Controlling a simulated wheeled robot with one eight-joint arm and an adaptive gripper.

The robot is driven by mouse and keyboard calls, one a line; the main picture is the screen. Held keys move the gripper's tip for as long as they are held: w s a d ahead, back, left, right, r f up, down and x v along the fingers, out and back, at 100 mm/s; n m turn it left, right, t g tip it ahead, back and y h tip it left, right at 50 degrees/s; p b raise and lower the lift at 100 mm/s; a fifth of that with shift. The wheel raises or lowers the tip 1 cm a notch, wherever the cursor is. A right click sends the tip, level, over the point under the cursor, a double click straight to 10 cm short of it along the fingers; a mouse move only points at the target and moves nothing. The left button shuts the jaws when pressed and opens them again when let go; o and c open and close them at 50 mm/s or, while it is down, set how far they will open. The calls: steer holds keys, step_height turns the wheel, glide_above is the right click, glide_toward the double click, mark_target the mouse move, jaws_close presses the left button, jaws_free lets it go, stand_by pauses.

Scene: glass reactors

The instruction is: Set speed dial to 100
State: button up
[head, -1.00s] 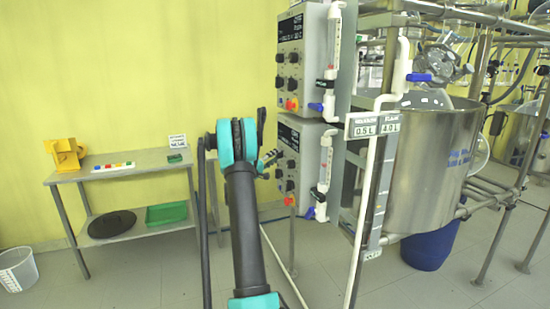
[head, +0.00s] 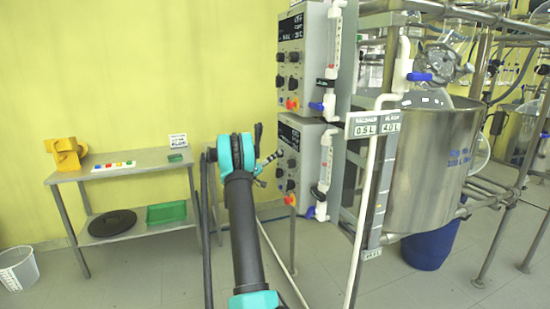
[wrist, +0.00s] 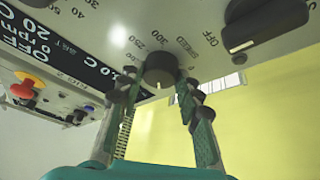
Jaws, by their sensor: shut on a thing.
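The speed dial (wrist: 160,68) is a small round black knob on a grey panel in the wrist view, with the word SPEED and the numbers 300 and 250 printed near it. A pale mark shows on its near edge; I cannot tell the exact setting. My gripper (wrist: 156,92) has one dark finger on each side of this dial and is shut on it. In the head view my gripper (head: 268,160) reaches the left face of the lower control box (head: 310,148); the dial itself is hard to pick out there.
A larger black knob (wrist: 262,24) sits right of the dial, and a lit display (wrist: 50,45) is to the left. An upper control box (head: 305,55) hangs above the lower one. A steel vessel (head: 425,170) stands to the right. A side table (head: 125,165) is at left.

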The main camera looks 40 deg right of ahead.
stand_by(0.3)
steer(key=o, duration=1.2)
steer(key=shift+c, duration=0.2)
steer(key=shift+a+f, duration=0.1)
steer(key=v, duration=1.2)
